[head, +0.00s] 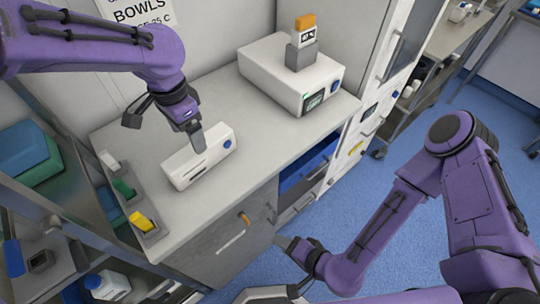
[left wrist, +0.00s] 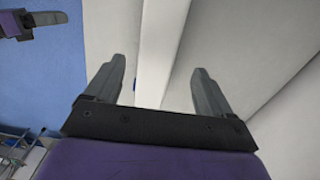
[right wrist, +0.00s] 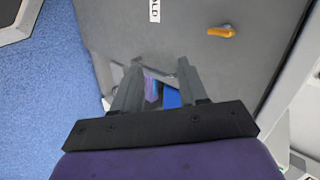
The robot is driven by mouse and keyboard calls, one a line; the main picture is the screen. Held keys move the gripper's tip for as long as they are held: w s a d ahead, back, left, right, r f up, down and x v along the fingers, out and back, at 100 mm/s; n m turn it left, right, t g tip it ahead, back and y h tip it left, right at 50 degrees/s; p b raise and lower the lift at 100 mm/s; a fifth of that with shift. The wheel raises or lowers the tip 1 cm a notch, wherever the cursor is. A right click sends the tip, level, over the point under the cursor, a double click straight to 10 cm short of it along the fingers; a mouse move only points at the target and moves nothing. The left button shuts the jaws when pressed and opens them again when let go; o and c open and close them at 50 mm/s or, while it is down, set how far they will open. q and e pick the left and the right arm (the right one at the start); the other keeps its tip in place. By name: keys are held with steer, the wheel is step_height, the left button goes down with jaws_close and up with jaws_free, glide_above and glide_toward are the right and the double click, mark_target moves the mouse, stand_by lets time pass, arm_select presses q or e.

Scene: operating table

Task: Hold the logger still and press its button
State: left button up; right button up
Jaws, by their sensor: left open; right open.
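The logger appears to be the small white box (head: 184,168) on the counter, with a dark slot in its front and a blue button (head: 227,144) at its right end. My left gripper (head: 198,150) is at the box's top in the head view; whether it touches cannot be told. In the left wrist view its fingers (left wrist: 153,85) are apart, with a pale surface between and beyond them. My right gripper (head: 283,243) is low in front of the cabinet, away from the box. In the right wrist view its fingers (right wrist: 158,85) are apart and empty.
A larger white device (head: 285,85) with a display stands behind, bearing a grey block with an orange-topped vial (head: 304,32). Small bins (head: 146,223) line the counter's left edge. The grey cabinet door has an orange handle (right wrist: 221,32). The counter front of the box is clear.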

mark_target(198, 160)
arm_select(q)
steer(key=shift+s+r, duration=0.15)
steer(key=shift+s, duration=0.1)
steer(key=shift+s+r, duration=0.1)
steer(key=shift+s, duration=0.05)
arm_select(e)
steer(key=w+a+r+n+y, duration=0.1)
steer(key=w+r+y, duration=0.2)
steer(key=w+r, duration=0.2)
steer(key=w+a+r+n+t+y, duration=0.1)
steer(key=w+r+y, duration=0.1)
steer(key=w+r, duration=0.3)
steer(key=w+a+r+n+y, duration=0.1)
steer(key=w+r+y, duration=0.2)
steer(key=w+r, duration=0.2)
steer(key=shift+w+r+n+t+y, duration=0.15)
steer(key=shift+r, duration=0.8)
steer(key=shift+w+r+n+t+y, duration=0.15)
steer(key=shift+r, duration=0.8)
steer(key=shift+w+d+f, duration=0.15)
steer(key=shift+d, duration=0.1)
arm_select(q)
step_height(198, 160, down, 11)
steer(key=shift+r, duration=0.1)
arm_select(e)
steer(key=shift+f, duration=0.1)
